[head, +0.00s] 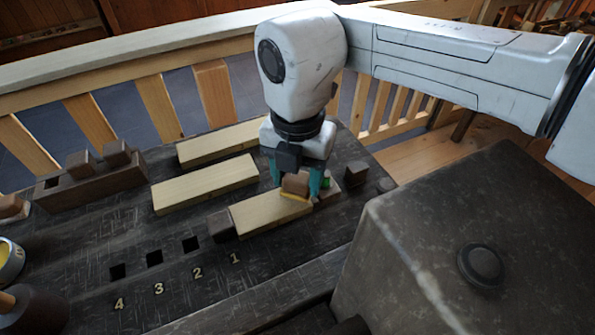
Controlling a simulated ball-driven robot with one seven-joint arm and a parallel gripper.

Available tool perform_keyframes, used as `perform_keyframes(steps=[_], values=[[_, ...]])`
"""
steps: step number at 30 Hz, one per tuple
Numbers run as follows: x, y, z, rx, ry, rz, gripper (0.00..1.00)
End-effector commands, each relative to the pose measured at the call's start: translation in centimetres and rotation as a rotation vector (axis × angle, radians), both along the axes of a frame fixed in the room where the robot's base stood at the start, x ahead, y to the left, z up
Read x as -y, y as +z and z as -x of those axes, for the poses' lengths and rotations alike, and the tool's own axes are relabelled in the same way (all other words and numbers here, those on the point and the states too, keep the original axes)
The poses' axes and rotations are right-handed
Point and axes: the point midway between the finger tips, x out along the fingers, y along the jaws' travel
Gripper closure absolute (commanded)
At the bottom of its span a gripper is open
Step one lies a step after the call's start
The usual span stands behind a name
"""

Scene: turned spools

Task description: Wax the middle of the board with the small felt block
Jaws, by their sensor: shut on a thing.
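A pale wooden board (258,217) lies on the dark workbench (190,292), between a dark block at its left end and brown pieces at its right end. My gripper (298,180) points down over the right part of this board. It is shut on a small brown block with a yellowish underside (295,184), which looks like the felt block. The block is at or just above the board's top face; I cannot tell whether it touches. Part of the block is hidden by the fingers. Two more pale boards (205,184) (222,143) lie behind.
A brown rack with small blocks (92,182) stands at the left. A tin with yellow contents (9,262) is at the left edge, and a dark round-headed tool (32,312) is below it. Square holes numbered 1 to 4 run along the front. A large dark box-like form (470,240) fills the right.

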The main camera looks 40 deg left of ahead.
Motion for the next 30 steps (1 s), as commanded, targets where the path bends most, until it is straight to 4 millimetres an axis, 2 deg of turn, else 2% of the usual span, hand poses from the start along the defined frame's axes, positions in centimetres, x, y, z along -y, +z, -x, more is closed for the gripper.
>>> perform_keyframes(steps=[30], values=[[0.1,-2.5,0.2,-0.006,0.001,0.005,0.70]])
